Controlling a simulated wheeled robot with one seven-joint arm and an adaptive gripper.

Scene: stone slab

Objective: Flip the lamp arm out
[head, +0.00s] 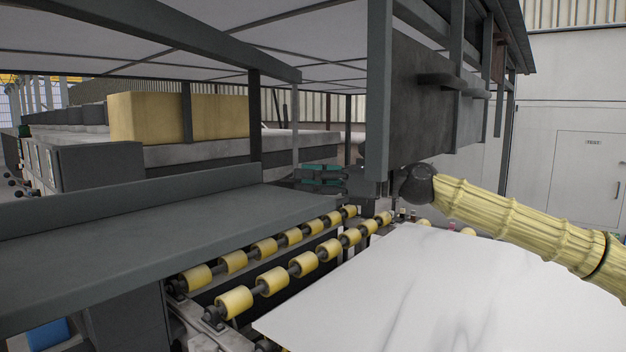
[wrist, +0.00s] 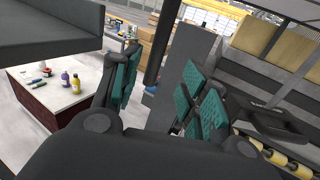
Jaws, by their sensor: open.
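I cannot tell for certain which part is the lamp arm. A dark bracket-like bar (head: 452,82) sticks out from the side of the grey overhead housing (head: 410,110) in the head view. My gripper (head: 319,178) has teal finger pads and is at the end of my yellow-sleeved arm, below and left of that housing. A dark post shows in the gap, beyond the fingers.
A white slab (head: 460,290) lies in front, under my arm. Yellow rollers (head: 303,264) run beside a grey bench top (head: 150,235). Steel posts and beams stand close around my gripper. A table with bottles (wrist: 60,85) shows at left in the wrist view.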

